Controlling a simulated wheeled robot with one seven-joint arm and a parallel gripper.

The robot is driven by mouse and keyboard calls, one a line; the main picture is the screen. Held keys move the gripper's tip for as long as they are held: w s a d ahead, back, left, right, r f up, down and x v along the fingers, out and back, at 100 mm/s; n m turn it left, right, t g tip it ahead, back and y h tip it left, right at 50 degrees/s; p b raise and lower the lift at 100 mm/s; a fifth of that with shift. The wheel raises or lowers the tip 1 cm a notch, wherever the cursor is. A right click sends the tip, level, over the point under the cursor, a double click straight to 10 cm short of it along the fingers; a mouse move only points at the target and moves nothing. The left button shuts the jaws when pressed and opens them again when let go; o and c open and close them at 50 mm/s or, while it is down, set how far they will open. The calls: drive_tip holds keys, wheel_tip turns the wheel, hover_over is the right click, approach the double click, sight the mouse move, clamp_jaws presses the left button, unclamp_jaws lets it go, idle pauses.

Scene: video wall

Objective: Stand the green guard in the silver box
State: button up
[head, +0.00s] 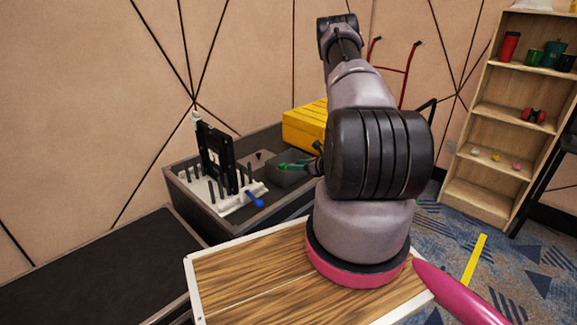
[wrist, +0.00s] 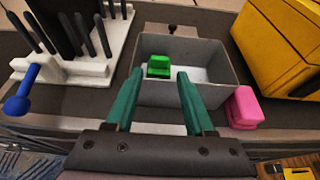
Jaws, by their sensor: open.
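The silver box (wrist: 215,53) is an open grey box on the dark bench top; its wall also shows in the head view (head: 288,172). The green guard (wrist: 159,66) is a small bright green piece inside the box, near its left wall, with its lower end by the box floor. My gripper (wrist: 154,75) has two dark green fingers, spread apart and empty, reaching over the near edge of the box. The guard lies between and beyond the fingertips, and I see no contact. In the head view my gripper (head: 292,167) is small and partly hidden by my arm.
A pink block (wrist: 243,108) stands right of the box. A yellow case (wrist: 284,40) is at the right. A white rack (wrist: 70,72) with dark pegs and a blue-handled piece (wrist: 22,92) stands left. A black upright frame (head: 216,155) rises from the rack.

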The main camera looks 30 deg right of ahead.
drive_tip(key=s+a+r+n+g+y, duration=0.15)
drive_tip(key=a+r+n, duration=0.35)
drive_tip(key=r, duration=0.5)
drive_tip(key=s+a+r+n+g+y, duration=0.1)
drive_tip(key=a+r+n+g+y, duration=0.25)
drive_tip(key=a+r, duration=0.5)
drive_tip(key=s+a+r+n+g+y, duration=0.2)
drive_tip(key=a+r+n, duration=0.25)
drive_tip(key=r, duration=0.65)
drive_tip(key=s+a+r+n+g+h, duration=0.2)
drive_tip(key=s+a+r+n, duration=0.15)
drive_tip(key=s+r, duration=0.25)
drive_tip(key=s+a+r+n+g+h, duration=0.1)
drive_tip(key=s+a+r+n, duration=0.1)
drive_tip(key=s+r+n, duration=0.35)
drive_tip(key=s+d+r+n+t+h, duration=0.3)
drive_tip(key=s+r, duration=0.5)
drive_tip(key=s, duration=0.4)
drive_tip(key=n+t+h, duration=0.1)
drive_tip(key=n+h, duration=0.1)
drive_tip(key=h, duration=0.1)
drive_tip(key=shift+d+r+n+h, duration=0.25)
drive_tip(key=shift+d+n+h, duration=0.05)
drive_tip(key=shift+n, duration=0.1)
